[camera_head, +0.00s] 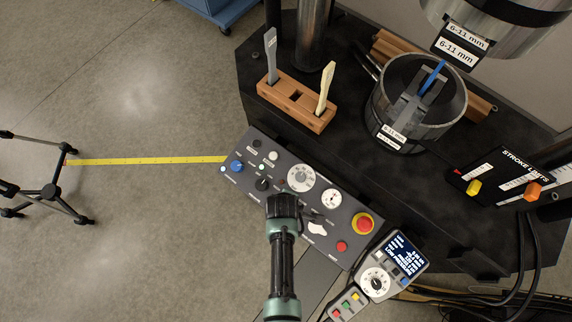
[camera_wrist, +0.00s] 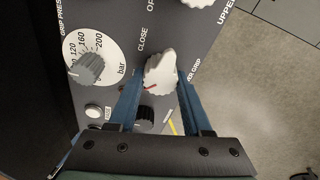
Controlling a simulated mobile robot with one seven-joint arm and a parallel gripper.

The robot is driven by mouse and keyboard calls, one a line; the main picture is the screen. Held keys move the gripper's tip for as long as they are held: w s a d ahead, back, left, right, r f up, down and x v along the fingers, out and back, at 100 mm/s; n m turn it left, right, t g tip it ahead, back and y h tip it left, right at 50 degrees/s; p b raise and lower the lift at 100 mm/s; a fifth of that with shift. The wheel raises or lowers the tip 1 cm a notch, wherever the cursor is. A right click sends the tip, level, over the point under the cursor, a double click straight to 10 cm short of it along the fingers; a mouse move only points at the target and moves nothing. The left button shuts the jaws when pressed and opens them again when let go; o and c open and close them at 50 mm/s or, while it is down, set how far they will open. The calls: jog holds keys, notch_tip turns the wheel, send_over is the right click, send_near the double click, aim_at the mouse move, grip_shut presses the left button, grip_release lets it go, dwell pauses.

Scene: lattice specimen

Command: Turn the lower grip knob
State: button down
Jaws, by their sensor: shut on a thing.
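The lower grip knob (camera_wrist: 160,72) is white with a red mark. It sits on the dark control panel, beside the words CLOSE and a partly hidden label ending in GRIP. My gripper (camera_wrist: 160,84) has its two blue fingers on either side of this knob and is shut on it. In the head view my gripper (camera_head: 281,203) is over the middle of the control panel (camera_head: 262,153) and hides the knob.
A pressure dial with a grey knob (camera_wrist: 88,68), a white button (camera_wrist: 94,112) and a dark knob (camera_wrist: 145,117) are close by. Another white knob (camera_head: 317,229), a red emergency button (camera_head: 362,223) and a handheld controller (camera_head: 391,264) lie to the right.

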jog(key=shift+s, duration=0.1)
jog(key=shift+c, duration=1.7)
grip_release()
jog(key=shift+r, duration=0.15)
jog(key=v, duration=1.2)
jog(key=shift+r+p, duration=0.3)
jog(key=shift+s, duration=0.1)
